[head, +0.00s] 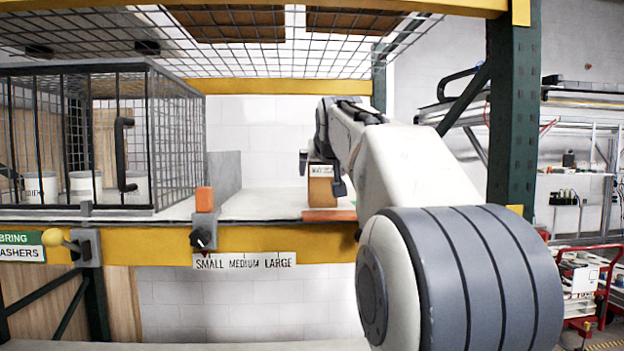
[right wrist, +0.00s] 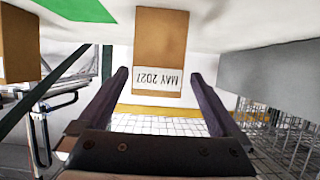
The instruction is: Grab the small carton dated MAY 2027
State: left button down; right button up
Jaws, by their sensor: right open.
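The small brown carton labelled MAY 2027 (right wrist: 160,38) stands on the white shelf. In the right wrist view it appears upside down, with its white label facing me. It also shows in the head view (head: 320,192), partly hidden by my gripper. My right gripper (right wrist: 159,76) is open, with one dark finger on each side of the carton in the picture. I see gaps between the fingers and the carton's sides. In the head view the right gripper (head: 321,173) is at the carton's upper part. My left gripper is not in view.
Another brown carton (right wrist: 17,45) is at the left of the wrist view. A grey panel (head: 224,176) stands left of the carton. A wire cage (head: 150,140) holds white tubs. An orange block (head: 204,199) sits above a dark knob and SMALL MEDIUM LARGE sign (head: 244,260). Wire mesh hangs overhead.

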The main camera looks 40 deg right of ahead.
aim_at(322, 174)
jog(key=shift+w+d+f+p, duration=0.15)
jog(key=shift+w+d+p, duration=0.25)
jog(key=shift+w+p, duration=0.15)
jog(key=p+x, duration=0.2)
jog(key=x, duration=0.1)
jog(key=shift+w+d, duration=0.15)
jog(key=shift+d, duration=0.1)
jog(key=shift+w+d+f, duration=0.15)
jog(key=shift+w+f, duration=0.1)
jog(key=shift+r, duration=0.1)
jog(key=c, duration=1.5)
